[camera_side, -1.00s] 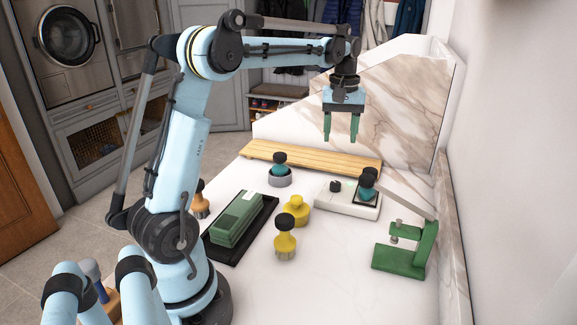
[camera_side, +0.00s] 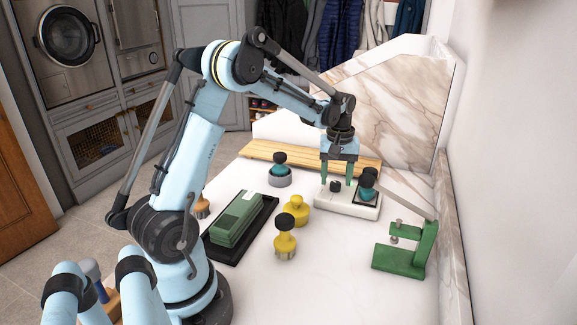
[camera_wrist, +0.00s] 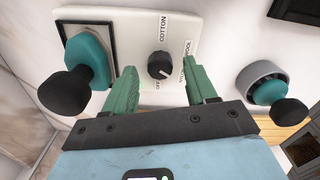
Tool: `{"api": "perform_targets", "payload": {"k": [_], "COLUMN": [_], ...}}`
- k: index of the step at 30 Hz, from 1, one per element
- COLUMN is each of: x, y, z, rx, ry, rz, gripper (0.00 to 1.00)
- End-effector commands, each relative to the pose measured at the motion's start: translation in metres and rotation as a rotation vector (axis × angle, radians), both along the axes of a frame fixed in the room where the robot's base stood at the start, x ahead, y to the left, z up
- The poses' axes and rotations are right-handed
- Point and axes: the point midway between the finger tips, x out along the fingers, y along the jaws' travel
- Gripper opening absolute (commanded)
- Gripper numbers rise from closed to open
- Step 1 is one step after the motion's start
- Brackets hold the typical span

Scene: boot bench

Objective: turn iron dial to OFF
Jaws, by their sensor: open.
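The dial (camera_side: 336,186) is a small black knob on a white base unit (camera_side: 345,207). In the wrist view the dial (camera_wrist: 160,65) has a pale pointer mark, and the panel carries COTTON, WOOL and OFF labels. I cannot tell for sure which label the mark faces. My gripper (camera_side: 336,180) points down over the dial. In the wrist view the green fingers of my gripper (camera_wrist: 160,72) are open, one on each side of the dial and apart from it.
A teal tool with a black knob (camera_side: 368,184) sits on the unit's dark square plate, close to my gripper. A similar teal tool (camera_side: 279,168) stands in a grey ring to the left. A green stand (camera_side: 405,257) is at right, a wooden board (camera_side: 270,151) behind.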

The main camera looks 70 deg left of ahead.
Motion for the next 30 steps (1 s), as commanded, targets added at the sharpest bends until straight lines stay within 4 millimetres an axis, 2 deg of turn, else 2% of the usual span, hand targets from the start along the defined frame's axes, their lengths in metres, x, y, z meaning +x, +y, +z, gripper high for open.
{"api": "perform_targets", "payload": {"k": [4, 13, 24, 30], "x": [0.0000, -0.0001, -0.0001, -0.0002], "y": [0.0000, 0.0000, 0.0000, 0.0001], "z": [-0.0084, -0.0096, -0.0093, -0.0091], "rx": [0.000, 0.000, 0.000, 0.000], "ry": [0.000, 0.000, 0.000, 0.000], "rz": [0.000, 0.000, 0.000, -0.014], "gripper": [0.56, 0.55, 0.00, 0.00]}}
